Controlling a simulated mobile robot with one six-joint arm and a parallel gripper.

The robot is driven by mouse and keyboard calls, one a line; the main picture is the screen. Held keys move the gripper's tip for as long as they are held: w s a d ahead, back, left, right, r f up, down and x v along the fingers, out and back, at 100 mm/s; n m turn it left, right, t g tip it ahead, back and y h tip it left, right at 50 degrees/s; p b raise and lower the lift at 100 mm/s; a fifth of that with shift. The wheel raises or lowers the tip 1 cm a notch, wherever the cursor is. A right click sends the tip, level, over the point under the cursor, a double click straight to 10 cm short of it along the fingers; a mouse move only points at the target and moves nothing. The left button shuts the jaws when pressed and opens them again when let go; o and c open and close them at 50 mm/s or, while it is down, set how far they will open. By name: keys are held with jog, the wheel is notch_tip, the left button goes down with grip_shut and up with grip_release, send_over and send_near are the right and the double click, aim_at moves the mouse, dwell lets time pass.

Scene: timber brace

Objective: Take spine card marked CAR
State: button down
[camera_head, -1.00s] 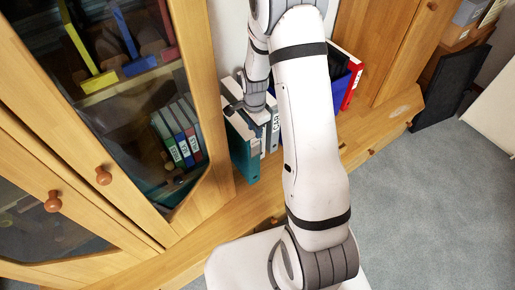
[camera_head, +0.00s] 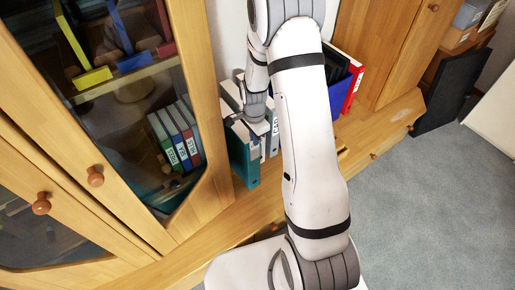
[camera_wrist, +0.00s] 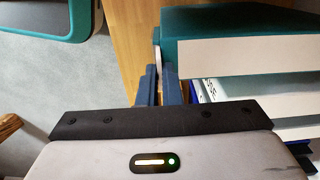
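In the head view, a light spine with dark lettering that seems to read CAR (camera_head: 275,125) stands in the row of binders, just left of my forearm. A teal binder (camera_head: 243,158) is left of it. My gripper is above the binders' upper ends, its fingertips hidden in the head view. In the wrist view, my two dark blue fingers (camera_wrist: 159,90) stand a narrow gap apart, beside the spine edge of a teal binder (camera_wrist: 164,28). A thin pale strip (camera_wrist: 157,62) shows near the gap; I cannot tell whether it is a card, and no lettering is readable there.
A glass-doored cabinet (camera_head: 95,176) with more labelled binders (camera_head: 175,140) inside is close on the left. Blue and red binders (camera_head: 352,85) stand right of my forearm. A wooden cupboard (camera_head: 385,50) is behind them. Grey floor (camera_head: 420,210) is clear at right.

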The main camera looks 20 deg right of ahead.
dwell(0.4)
jog(key=shift+r, duration=0.2)
jog(key=shift+s+r+p, duration=0.1)
jog(key=shift+r+p, duration=0.4)
jog(key=shift+r, duration=0.15)
jog(key=shift+r+p, duration=0.35)
jog(key=shift+r, duration=0.25)
jog(key=shift+r, duration=0.2)
notch_tip(320, 180, up, 8)
jog(key=p, duration=0.5)
jog(key=shift+f, duration=0.15)
dwell(0.5)
